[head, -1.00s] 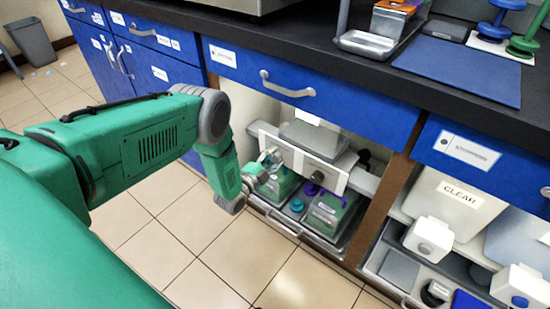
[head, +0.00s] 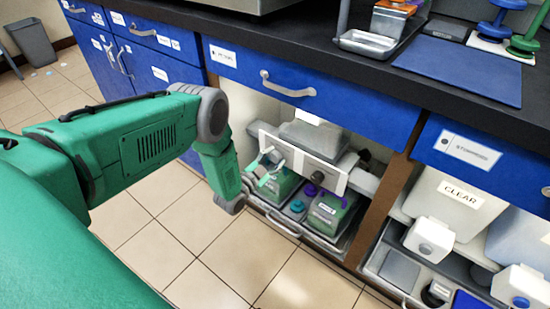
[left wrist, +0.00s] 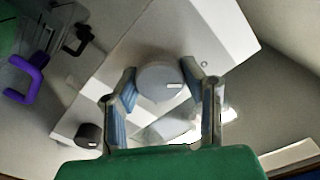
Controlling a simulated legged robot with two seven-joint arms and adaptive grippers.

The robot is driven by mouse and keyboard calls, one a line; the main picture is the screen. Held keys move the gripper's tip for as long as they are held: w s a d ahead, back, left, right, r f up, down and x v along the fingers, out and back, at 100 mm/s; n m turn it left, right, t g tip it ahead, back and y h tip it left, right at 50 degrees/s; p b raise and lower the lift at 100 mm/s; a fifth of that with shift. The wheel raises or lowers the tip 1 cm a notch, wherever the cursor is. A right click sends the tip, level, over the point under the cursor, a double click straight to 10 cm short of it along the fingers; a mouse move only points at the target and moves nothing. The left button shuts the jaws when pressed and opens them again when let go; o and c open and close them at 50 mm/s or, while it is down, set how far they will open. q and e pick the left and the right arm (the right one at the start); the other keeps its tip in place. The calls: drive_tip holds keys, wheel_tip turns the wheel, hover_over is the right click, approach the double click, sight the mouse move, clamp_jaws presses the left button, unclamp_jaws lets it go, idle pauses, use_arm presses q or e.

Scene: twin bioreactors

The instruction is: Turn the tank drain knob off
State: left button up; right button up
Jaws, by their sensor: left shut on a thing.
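A round grey knob (left wrist: 162,84) with a small light mark sits on a white panel (left wrist: 222,30) in the left wrist view. The panel also shows in the head view (head: 327,172), inside the open space under the blue drawer. My left gripper (left wrist: 161,76) is shut on the knob, with one finger on either side of it. The right gripper is in neither view.
Below the panel are green-sided containers (head: 328,212) with purple and teal fittings on a tray. A purple handle (left wrist: 24,84) and a dark knob (left wrist: 89,136) lie left in the wrist view. The blue drawer (head: 350,105) overhangs the space. The tiled floor (head: 165,250) is clear.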

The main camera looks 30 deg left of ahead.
use_arm(q)
drive_tip(key=shift+s+a+f, duration=0.15)
drive_tip(key=shift+s+f, duration=0.1)
drive_tip(key=shift+f, duration=0.1)
drive_tip(key=o, duration=1.2)
drive_tip(key=shift+c, duration=0.2)
drive_tip(key=shift+w, duration=0.1)
drive_tip(key=shift+r, duration=0.1)
drive_tip(key=shift+s, duration=0.45)
drive_tip(key=s+a, duration=0.1)
drive_tip(key=s, duration=1)
